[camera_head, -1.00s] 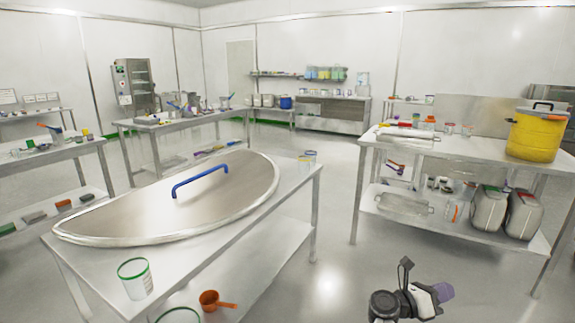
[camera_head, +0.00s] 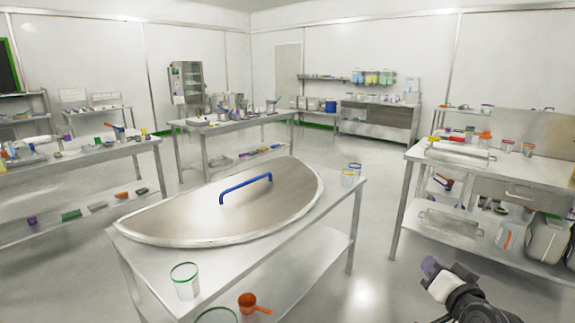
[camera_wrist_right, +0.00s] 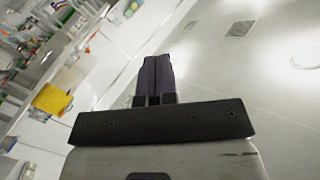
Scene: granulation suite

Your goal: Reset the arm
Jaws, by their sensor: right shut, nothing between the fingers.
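My right gripper (camera_head: 430,266) shows at the lower right of the head view, with purple fingertips and a black and white wrist. It is over the floor between the lid table and the right-hand bench, apart from both. In the right wrist view its purple fingers (camera_wrist_right: 157,80) are together with nothing between them. My left gripper is not in the head view.
A steel table (camera_head: 150,262) in front carries a large half-round lid (camera_head: 200,215) with a blue handle (camera_head: 245,187) and a green-rimmed beaker (camera_head: 186,283). An orange scoop (camera_head: 252,303) lies below. A two-level bench (camera_head: 540,168) stands right. Open floor lies between.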

